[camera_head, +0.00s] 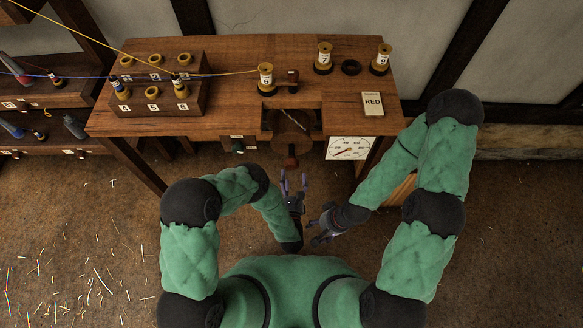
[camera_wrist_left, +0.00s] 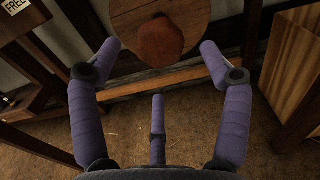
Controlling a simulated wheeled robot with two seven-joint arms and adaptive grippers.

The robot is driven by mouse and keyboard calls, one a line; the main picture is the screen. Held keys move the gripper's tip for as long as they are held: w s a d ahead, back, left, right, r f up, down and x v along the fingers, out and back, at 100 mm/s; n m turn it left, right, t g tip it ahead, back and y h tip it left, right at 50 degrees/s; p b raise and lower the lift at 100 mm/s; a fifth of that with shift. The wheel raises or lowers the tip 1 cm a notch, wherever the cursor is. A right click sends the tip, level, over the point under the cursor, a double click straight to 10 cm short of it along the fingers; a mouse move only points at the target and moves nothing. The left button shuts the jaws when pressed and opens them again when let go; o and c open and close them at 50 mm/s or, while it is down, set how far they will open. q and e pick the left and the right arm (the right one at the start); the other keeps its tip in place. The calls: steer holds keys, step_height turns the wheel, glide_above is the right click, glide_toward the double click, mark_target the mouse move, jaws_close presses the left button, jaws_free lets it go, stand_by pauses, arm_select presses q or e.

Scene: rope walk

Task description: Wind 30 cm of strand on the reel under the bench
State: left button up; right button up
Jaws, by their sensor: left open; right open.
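The reel (camera_head: 288,128) shows as a round wooden disc in the opening under the bench (camera_head: 225,50). A red-brown knob (camera_head: 291,162) sticks out at its front. My left gripper (camera_head: 293,178) is open and empty, just in front of the knob. In the left wrist view the knob (camera_wrist_left: 147,40) is ahead of the spread fingers, apart from them, with the disc (camera_wrist_left: 190,12) behind it. My right gripper (camera_head: 317,225) is open and empty, lower and to the right. A yellow strand (camera_head: 225,74) runs from the left to the spool marked 6 (camera_head: 265,77).
A dial (camera_head: 349,148) hangs at the bench front, right of the reel. Spools marked 7 (camera_head: 324,57) and 9 (camera_head: 381,59), a dark ring (camera_head: 351,67) and a RED card (camera_head: 372,103) stand on the bench. A peg rack (camera_head: 150,110) is at left. Bits of strand litter the floor.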

mark_target(292, 167)
arm_select(q)
steer(key=w+b, duration=0.2)
steer(key=w, duration=0.1)
steer(key=shift+w+f+b, duration=0.1)
steer(key=shift+w+b, duration=0.25)
steer(key=shift+w, duration=1.2)
steer(key=shift+c, duration=0.4)
steer(key=shift+r, duration=0.2)
steer(key=c, duration=1.1)
